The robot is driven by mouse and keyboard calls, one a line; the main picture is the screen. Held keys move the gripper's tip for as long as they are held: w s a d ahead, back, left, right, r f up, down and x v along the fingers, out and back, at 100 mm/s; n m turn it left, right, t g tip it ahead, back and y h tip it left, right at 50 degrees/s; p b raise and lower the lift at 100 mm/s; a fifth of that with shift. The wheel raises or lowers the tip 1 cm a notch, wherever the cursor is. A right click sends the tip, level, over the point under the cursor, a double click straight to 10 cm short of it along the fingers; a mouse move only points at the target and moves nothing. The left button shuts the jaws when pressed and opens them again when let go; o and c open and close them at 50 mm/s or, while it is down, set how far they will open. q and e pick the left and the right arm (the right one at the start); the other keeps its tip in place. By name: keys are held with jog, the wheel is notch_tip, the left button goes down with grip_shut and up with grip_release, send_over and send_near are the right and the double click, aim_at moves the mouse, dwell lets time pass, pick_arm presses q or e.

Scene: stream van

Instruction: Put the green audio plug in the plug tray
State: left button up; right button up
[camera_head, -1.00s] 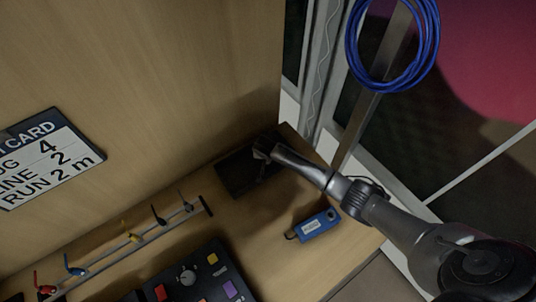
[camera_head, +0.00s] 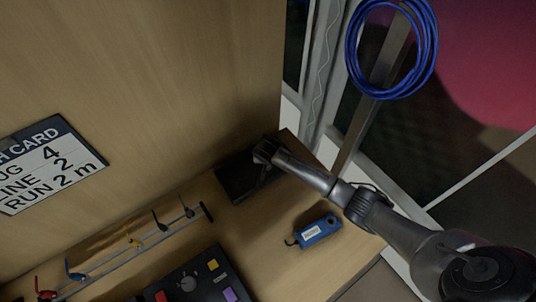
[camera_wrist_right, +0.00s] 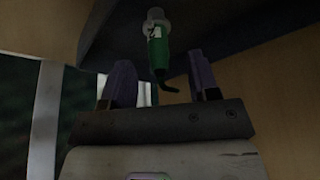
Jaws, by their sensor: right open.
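The green audio plug (camera_wrist_right: 157,52) shows in the right wrist view, with a grey metal end and a thin dark cable tail, just beyond and between the spread fingers. It lies against a dark surface, which looks like the tray. In the head view, the dark plug tray (camera_head: 232,182) sits at the back corner of the wooden bench. My right gripper (camera_head: 263,152) is over the tray's far right part; in the wrist view its purple-grey fingers (camera_wrist_right: 160,84) are open. The plug cannot be made out in the head view. My left gripper is not in view.
A rail (camera_head: 130,248) with several coloured plugs or clips runs along the left, beside a dark button panel (camera_head: 205,275). A card (camera_head: 50,165) is on the wall; a blue cable coil (camera_head: 352,50) hangs at upper right.

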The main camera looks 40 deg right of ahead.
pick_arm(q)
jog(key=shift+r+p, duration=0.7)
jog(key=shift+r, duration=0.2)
pick_arm(e)
jog(key=v, duration=0.9)
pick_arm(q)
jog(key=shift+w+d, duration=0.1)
pick_arm(e)
jog(key=s+a+f+n+y, duration=0.1)
jog(key=s+a+f+n, duration=0.2)
jog(key=s+a, duration=0.35)
jog(key=s+a+f+n+y, duration=0.2)
jog(key=s+a+n, duration=0.1)
jog(key=s, duration=0.7)
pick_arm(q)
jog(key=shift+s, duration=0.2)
pick_arm(e)
jog(key=s+r+n, duration=0.2)
jog(key=s, duration=0.6)
jog(key=s+a+r+n, duration=0.1)
jog(key=s+n, duration=0.1)
jog(key=s, duration=0.6)
jog(key=shift+a+r+n, duration=0.2)
jog(key=shift+r+n, duration=0.1)
jog(key=shift+r, duration=0.1)
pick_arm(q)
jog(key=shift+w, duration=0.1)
pick_arm(e)
jog(key=shift+s, duration=0.1)
